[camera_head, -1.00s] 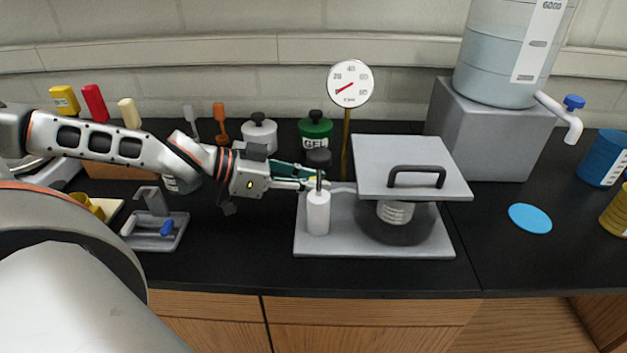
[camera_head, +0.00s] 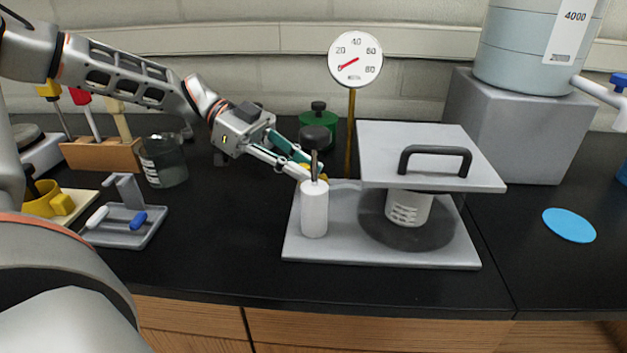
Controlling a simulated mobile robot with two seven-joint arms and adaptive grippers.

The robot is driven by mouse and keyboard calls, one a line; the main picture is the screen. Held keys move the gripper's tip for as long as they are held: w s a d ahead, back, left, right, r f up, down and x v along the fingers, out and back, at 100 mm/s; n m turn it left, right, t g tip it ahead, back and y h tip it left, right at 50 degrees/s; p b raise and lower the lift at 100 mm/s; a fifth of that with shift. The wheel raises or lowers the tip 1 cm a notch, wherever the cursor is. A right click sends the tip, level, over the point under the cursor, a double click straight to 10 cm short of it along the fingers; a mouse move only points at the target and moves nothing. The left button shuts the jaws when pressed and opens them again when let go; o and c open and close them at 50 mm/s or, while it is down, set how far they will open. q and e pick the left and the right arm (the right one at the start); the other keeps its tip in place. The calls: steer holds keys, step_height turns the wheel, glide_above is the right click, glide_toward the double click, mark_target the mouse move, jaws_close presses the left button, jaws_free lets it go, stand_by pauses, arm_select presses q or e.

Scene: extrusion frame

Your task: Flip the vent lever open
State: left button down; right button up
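A white upright cylinder (camera_head: 314,211) stands on the left of a grey base plate (camera_head: 400,256). A thin dark stem with a round black knob (camera_head: 314,137) rises upright above it. My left gripper (camera_head: 314,174) reaches in from the left, its fingertips at the stem just above the white cylinder. A small yellow piece (camera_head: 321,171) shows at the fingertips; I cannot tell whether it is a lever or part of the finger. Contact and finger gap are unclear. No separate vent lever can be made out with certainty. My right gripper is not in view.
A grey square lid (camera_head: 425,140) with a black handle sits over a round chamber right of the cylinder. A dial gauge (camera_head: 355,60) on a brass post stands behind. A green jar (camera_head: 318,122) is close behind the gripper. The front counter is clear.

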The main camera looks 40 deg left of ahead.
arm_select(q)
steer(key=shift+w+a+f+m+g+b, duration=0.15)
steer(key=shift+f+g+b, duration=0.1)
steer(key=shift+f, duration=0.15)
steer(key=shift+w+f+m+g+b, duration=0.1)
steer(key=shift+f+m+g+b, duration=0.05)
steer(key=shift+f+g+b, duration=0.15)
steer(key=shift+w+a+r+m+g+b, duration=0.1)
steer(key=shift+a+r+m+g+b, duration=0.1)
steer(key=shift+m+g+b, duration=0.8)
steer(key=shift+r+b, duration=0.15)
steer(key=shift+b, duration=0.35)
steer(key=shift+r+g, duration=0.15)
steer(key=shift+g, duration=0.1)
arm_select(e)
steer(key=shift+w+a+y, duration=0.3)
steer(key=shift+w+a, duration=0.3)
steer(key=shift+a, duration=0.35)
arm_select(q)
steer(key=shift+r, duration=0.1)
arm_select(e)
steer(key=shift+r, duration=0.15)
arm_select(q)
steer(key=c, duration=1.9)
jaws_free()
steer(key=shift+a+r, duration=0.1)
steer(key=v, duration=1.1)
steer(key=shift+a, duration=0.45)
